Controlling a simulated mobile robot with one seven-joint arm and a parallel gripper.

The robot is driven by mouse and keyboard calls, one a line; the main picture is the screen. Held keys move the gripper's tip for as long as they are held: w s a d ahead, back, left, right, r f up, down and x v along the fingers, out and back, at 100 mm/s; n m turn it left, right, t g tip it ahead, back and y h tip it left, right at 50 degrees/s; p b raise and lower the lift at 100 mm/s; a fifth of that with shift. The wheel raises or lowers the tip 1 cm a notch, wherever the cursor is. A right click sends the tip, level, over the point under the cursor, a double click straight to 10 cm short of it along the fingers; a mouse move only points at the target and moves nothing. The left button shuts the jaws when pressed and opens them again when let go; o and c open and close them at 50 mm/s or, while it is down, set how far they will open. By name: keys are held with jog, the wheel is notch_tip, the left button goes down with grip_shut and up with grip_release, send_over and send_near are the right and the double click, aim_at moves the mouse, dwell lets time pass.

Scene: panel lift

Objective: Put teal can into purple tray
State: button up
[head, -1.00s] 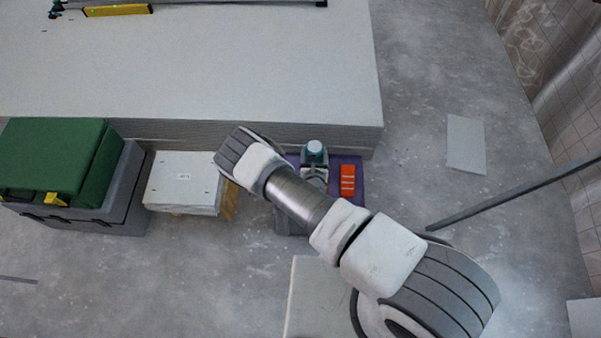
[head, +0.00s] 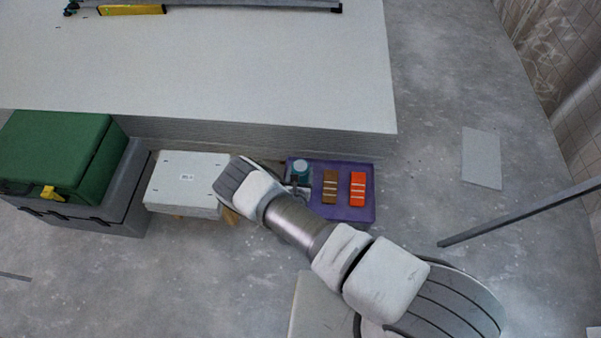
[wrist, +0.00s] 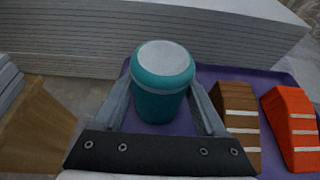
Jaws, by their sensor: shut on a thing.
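The teal can (wrist: 162,85) with a pale lid stands upright between my gripper's two fingers (wrist: 163,108) in the wrist view. My gripper is shut on it. In the head view the can (head: 301,168) shows at the left end of the purple tray (head: 360,212), partly hidden by my arm. In the wrist view the can is over or in the left part of the purple tray (wrist: 225,74). I cannot tell whether its base touches the tray floor.
A brown block (head: 329,186) and an orange block (head: 357,188), both with pale stripes, lie in the tray right of the can. A stack of panels (head: 260,139) rises just behind. A white box (head: 186,182) and a green case (head: 55,150) stand to the left.

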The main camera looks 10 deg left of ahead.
jog(key=shift+f, duration=0.15)
jog(key=o, duration=1.5)
jog(key=shift+o, duration=0.2)
jog(key=p+v, duration=0.5)
jog(key=v, duration=0.7)
